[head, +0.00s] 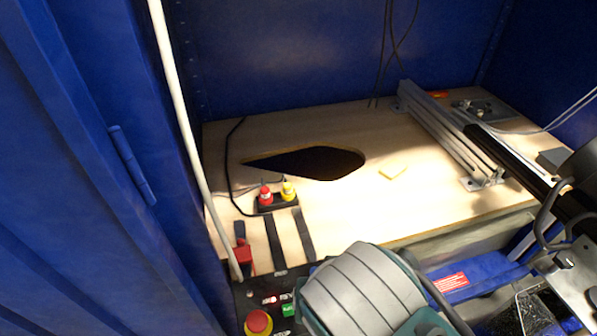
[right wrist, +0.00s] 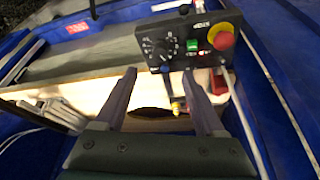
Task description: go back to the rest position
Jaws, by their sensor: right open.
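In the right wrist view my right gripper (right wrist: 159,75) is open, its two fingers apart with nothing held between them. Beyond the fingertips is the black control panel (right wrist: 178,62) with a dial, a green switch and a red emergency stop button (right wrist: 221,37). I cannot tell whether the fingers touch the panel. In the head view my banded grey and teal arm part (head: 362,290) covers part of the panel, and the right fingers are hidden. My left gripper is not in view.
A wooden board (head: 420,205) has a dark cutout (head: 320,162). A red button (head: 265,193) and a yellow button (head: 288,190) stand near its left edge. An aluminium profile frame (head: 445,135) lies at right. Blue walls (head: 290,55) enclose the board; a white pipe (head: 180,110) runs at left.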

